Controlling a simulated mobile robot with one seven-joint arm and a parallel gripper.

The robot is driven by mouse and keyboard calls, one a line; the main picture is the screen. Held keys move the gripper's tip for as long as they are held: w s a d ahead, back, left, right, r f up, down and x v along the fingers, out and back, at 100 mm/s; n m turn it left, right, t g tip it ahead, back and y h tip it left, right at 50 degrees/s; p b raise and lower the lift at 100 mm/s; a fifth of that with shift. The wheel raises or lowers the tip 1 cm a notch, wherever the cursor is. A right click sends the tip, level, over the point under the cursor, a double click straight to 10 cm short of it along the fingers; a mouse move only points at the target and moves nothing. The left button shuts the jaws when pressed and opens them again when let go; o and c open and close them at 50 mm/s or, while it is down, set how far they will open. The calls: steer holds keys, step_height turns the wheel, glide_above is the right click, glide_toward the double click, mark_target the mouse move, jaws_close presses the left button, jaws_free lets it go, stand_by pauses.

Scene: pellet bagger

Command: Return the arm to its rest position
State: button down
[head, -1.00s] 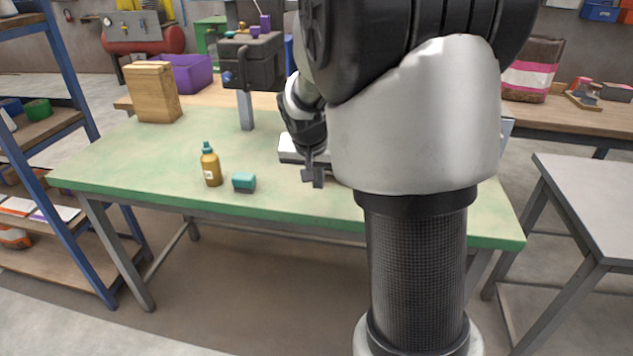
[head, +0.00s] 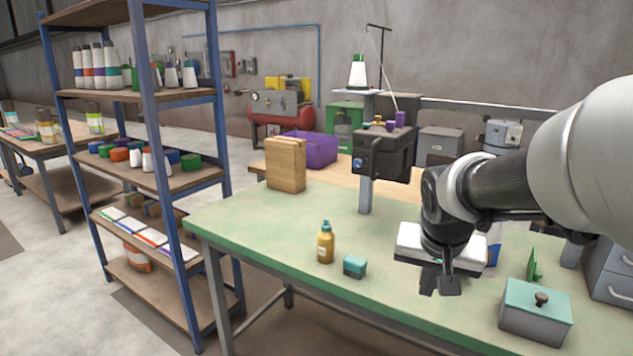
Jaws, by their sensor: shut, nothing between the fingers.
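My gripper (head: 440,287) is in the head view, right of centre, pointing down above the green-topped table (head: 290,230). It is shut and holds nothing. My arm comes in from the right edge. A white, flat-topped object (head: 408,240) shows behind my gripper and is partly hidden by it.
An amber bottle (head: 326,246) and a small teal block (head: 355,266) stand left of my gripper. A teal-lidded grey box (head: 536,312) is at right. A wooden box (head: 286,165) and a dark machine head (head: 384,155) stand behind. Blue-framed shelves (head: 160,185) are at left.

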steer(key=s+a+r+n+y, duration=0.15)
steer(key=s+a, duration=0.25)
steer(key=s, duration=0.5)
steer(key=s+a+r+n, duration=0.2)
steer(key=s+a+n, duration=0.15)
steer(key=s, duration=0.45)
step_height(320, 180, up, 23)
steer(key=p, duration=2.3)
steer(key=shift+f+t, duration=0.2)
steer(key=shift+t, duration=0.1)
